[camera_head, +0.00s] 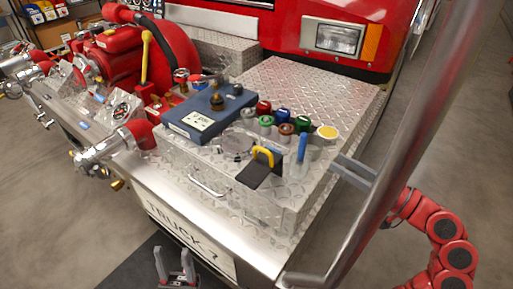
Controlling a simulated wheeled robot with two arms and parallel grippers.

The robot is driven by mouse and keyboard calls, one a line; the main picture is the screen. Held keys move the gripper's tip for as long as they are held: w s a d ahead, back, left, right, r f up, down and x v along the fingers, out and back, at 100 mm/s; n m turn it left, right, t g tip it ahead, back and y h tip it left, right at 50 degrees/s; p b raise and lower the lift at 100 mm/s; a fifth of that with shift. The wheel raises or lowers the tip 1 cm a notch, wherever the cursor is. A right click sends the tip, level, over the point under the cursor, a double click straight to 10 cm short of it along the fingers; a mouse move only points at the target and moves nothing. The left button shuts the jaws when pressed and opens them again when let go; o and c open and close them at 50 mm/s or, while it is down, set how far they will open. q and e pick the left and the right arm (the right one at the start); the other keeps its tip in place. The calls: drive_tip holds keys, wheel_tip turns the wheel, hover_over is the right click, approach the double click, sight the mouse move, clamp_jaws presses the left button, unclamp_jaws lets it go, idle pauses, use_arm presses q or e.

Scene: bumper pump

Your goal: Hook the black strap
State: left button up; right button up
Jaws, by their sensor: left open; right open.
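A black strap (254,177) lies on the diamond-plate bumper, with a flap over its front edge. A yellow curved handle or hook (264,152) stands at the strap; whether they are joined is too small to tell. My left gripper (174,262) is open and empty at the bottom of the view, in front of the bumper and well below the strap. My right gripper (352,171) is open, its grey fingers pointing left at the bumper's right side, apart from the strap. Part of it is hidden behind the metal rail.
A slanted metal rail (400,140) stands at the right. Pipe fittings (118,143) stick out at left.

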drive_tip(key=s+a+n+g, duration=0.2)
drive_tip(key=s+n, duration=0.1)
drive_tip(key=p, duration=0.3)
approach(267, 152)
drive_tip(key=x, duration=1)
drive_tip(key=shift+w+f, duration=0.2)
drive_tip(key=shift+w, duration=0.05)
drive_tip(key=shift+c, duration=0.2)
clamp_jaws()
idle(0.5)
